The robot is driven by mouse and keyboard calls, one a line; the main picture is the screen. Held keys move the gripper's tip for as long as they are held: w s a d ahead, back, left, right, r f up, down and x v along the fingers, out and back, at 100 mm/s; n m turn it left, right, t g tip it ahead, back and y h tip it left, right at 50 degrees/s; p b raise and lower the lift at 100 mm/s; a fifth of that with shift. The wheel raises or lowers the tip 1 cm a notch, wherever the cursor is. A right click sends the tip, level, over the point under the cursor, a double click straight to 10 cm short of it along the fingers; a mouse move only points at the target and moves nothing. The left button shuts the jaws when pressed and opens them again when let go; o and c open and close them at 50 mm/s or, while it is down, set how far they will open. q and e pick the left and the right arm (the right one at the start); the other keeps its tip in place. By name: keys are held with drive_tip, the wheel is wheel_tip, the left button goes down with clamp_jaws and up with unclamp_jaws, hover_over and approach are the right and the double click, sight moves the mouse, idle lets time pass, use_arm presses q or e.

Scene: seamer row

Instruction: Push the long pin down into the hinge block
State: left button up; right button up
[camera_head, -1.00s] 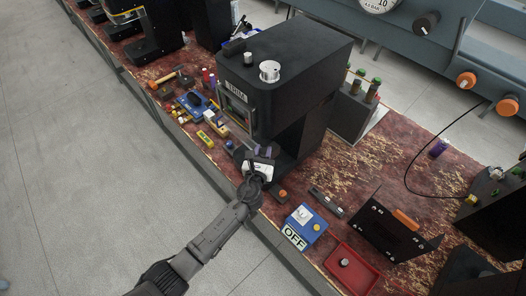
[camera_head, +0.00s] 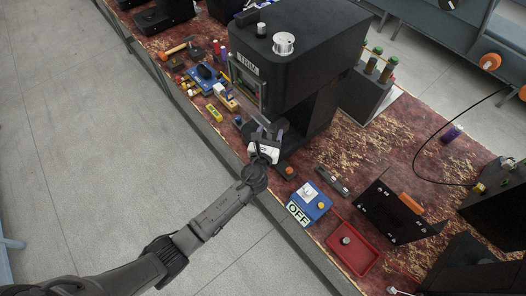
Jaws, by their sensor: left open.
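My left gripper (camera_head: 268,130) is open, with its fingers apart at the foot of the black machine marked TRIM (camera_head: 305,65). I see nothing held between its fingers, though the white gripper body hides part of the spot. A small dark block with an orange top (camera_head: 286,171) stands just right of the gripper, apart from it. I cannot tell whether this is the hinge block, and I cannot make out the long pin for sure. A narrow grey metal piece (camera_head: 332,180) lies further right on the bench. My right gripper is not in view.
A blue box (camera_head: 309,203) with an OFF sign and a red tray (camera_head: 354,250) stand near the bench's front edge. A dark angled plate (camera_head: 395,213) is behind the tray. Several small tools lie left of the machine.

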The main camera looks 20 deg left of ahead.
use_arm(q)
drive_tip(key=s+d, duration=0.1)
drive_tip(key=s, duration=1)
drive_tip(key=shift+d+b, duration=0.3)
drive_tip(key=shift+b, duration=0.1)
